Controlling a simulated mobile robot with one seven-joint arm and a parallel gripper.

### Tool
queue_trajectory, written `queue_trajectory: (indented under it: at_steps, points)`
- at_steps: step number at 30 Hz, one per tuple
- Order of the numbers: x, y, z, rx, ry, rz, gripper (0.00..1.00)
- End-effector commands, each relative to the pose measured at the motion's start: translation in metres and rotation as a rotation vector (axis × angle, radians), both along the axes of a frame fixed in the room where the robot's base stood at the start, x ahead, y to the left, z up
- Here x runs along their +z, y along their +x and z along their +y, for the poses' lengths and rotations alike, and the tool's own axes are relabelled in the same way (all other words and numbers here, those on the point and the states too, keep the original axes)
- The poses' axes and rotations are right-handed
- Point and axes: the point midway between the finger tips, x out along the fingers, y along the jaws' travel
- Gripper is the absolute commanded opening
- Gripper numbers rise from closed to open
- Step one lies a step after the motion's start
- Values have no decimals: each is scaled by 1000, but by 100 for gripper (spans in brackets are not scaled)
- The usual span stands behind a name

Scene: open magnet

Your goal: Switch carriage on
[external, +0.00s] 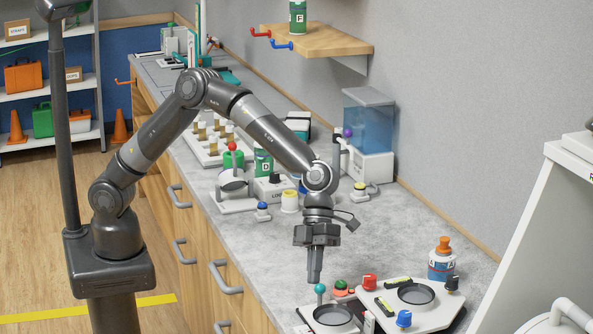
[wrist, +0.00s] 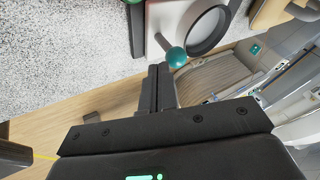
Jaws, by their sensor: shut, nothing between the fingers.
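My gripper (external: 314,280) is shut and empty, pointing down over the front of the counter. Just below its tips is a teal ball knob (external: 320,289) on a white unit with a dark-rimmed round opening (external: 332,316). In the wrist view, my shut fingers (wrist: 160,68) end close to the teal ball (wrist: 176,57); I cannot tell if they touch it. Beside this unit is a white panel (external: 435,315) with a round dish, a red knob (external: 369,282), a blue knob (external: 404,318) and a dark knob (external: 452,284). No label visibly reads "carriage".
A green-and-red button (external: 341,286) sits behind the teal ball. A bottle with an orange cap (external: 441,259) stands behind the panel. Counter (external: 240,240) left of my gripper is clear.

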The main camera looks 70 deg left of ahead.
Motion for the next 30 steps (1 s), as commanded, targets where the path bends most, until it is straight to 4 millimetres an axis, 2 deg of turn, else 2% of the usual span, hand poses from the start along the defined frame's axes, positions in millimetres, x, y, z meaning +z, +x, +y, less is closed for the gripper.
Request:
queue_trajectory:
  at_steps: [9, 11, 18, 21, 30]
  points:
    - [0, 0, -2, 0, 0, 0, 0]
    - [0, 0, -7, -2, -1, 0, 0]
    - [1, -1, -48, -1, -9, -1, 0]
    - [1, -1, -59, -1, -9, 0, 0]
    - [1, -2, -64, -1, -8, 1, 0]
